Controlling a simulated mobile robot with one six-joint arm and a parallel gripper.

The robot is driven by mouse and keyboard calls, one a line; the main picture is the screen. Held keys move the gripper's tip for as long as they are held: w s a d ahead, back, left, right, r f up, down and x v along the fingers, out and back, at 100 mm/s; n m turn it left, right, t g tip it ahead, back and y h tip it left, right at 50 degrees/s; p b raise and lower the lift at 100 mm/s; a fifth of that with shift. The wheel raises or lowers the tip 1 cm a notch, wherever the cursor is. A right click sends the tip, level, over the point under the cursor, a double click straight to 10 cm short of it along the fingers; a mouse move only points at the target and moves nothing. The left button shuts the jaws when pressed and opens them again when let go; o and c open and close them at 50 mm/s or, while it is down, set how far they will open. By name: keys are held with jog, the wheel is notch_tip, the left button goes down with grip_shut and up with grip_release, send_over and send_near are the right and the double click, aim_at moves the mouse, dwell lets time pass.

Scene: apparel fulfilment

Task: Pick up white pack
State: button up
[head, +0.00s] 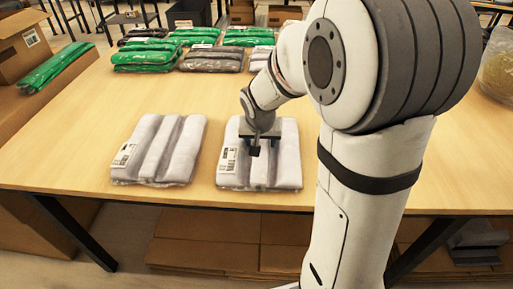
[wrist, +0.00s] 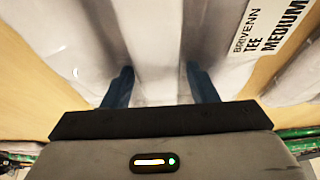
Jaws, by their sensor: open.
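Two white packs lie flat near the table's front edge. The left white pack (head: 159,150) has a label on its left side and nothing touching it. The right white pack (head: 284,160) lies directly under my gripper (head: 254,147). In the wrist view my gripper (wrist: 161,88) is open, its two blue fingers apart over the pack's raised middle fold (wrist: 160,45). The fingertips seem to sit in the grooves on either side of this fold; whether they touch it I cannot tell. The pack's label (wrist: 266,35) reads "BRIVENN TEE MEDIUM".
Green packs (head: 150,53) and dark packs (head: 212,59) lie in rows at the back of the wooden table (head: 70,140). A cardboard box (head: 22,45) stands at the far left. The table between the rows and the white packs is clear.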

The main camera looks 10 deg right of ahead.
jog(key=c, duration=1)
